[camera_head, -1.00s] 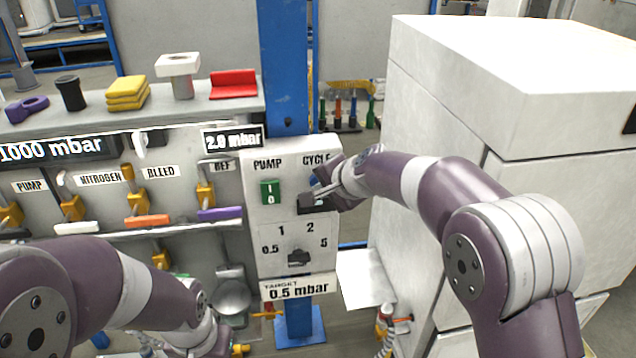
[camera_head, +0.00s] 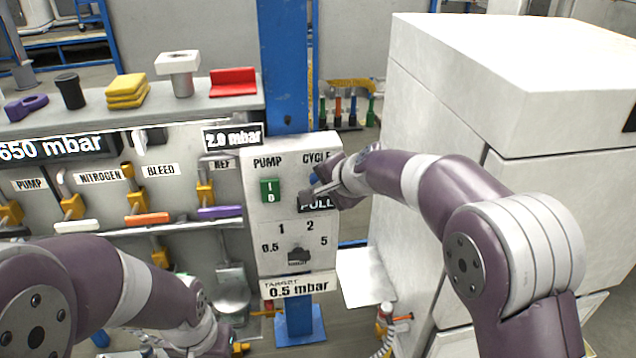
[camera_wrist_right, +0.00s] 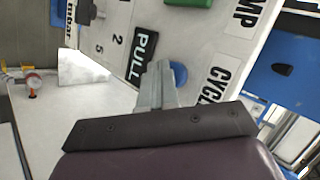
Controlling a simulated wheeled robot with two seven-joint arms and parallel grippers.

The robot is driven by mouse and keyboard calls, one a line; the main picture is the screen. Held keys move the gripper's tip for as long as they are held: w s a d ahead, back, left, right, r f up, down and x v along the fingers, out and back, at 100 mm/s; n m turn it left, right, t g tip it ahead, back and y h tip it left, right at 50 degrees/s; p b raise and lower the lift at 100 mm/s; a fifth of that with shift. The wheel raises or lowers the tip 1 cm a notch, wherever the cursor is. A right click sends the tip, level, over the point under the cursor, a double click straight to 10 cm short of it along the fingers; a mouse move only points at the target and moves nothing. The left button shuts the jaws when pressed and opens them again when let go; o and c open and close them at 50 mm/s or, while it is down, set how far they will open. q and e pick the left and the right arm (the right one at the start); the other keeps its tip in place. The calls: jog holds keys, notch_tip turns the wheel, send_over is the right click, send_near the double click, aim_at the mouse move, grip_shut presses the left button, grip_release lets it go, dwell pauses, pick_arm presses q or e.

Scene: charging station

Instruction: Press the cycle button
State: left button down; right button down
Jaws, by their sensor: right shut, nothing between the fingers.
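The cycle button is the blue round button (camera_wrist_right: 178,74) beside the CYCLE label (camera_wrist_right: 217,82) in the right wrist view; in the head view a bit of blue (camera_head: 314,179) shows below the CYCLE label. It sits on the white control panel (camera_head: 262,223). My right gripper (camera_head: 308,194) is shut and empty at the panel. In the right wrist view its fingers (camera_wrist_right: 161,68) point at the panel just beside the button; I cannot tell whether they touch it. My left arm is at the lower left, and its fingertips are not clear.
The green PUMP switch (camera_head: 270,190) is left of the button and a dial (camera_head: 299,256) is below. A PULL label (camera_head: 317,205) is under my right gripper. A shelf (camera_head: 216,105) with valves is at left; a large white cabinet (camera_head: 430,110) stands at right.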

jog(key=shift+s+d, duration=0.1)
jog(key=shift+s, duration=0.55)
jog(key=shift+b, duration=0.3)
jog(key=shift+s+d+b, duration=0.25)
jog(key=shift+s+b, duration=0.3)
jog(key=shift+s, duration=0.65)
jog(key=shift+s+d+b, duration=0.25)
jog(key=shift+s+b, duration=0.25)
jog(key=shift+s, duration=0.7)
jog(key=s+d+f+n+g+h, duration=0.2)
jog(key=s+d+f+n+g, duration=0.1)
jog(key=s+d+f, duration=0.5)
jog(key=s+d+f+n+g+h+b, duration=0.1)
jog(key=s+d+f+n+g+h, duration=0.2)
jog(key=s, duration=1.2)
jog(key=d+f+n, duration=0.3)
jog(key=d+f, duration=0.3)
jog(key=f, duration=0.1)
jog(key=shift+s+d+f+g, duration=0.2)
jog(key=shift+d+f+g, duration=0.1)
jog(key=shift+f+g, duration=0.1)
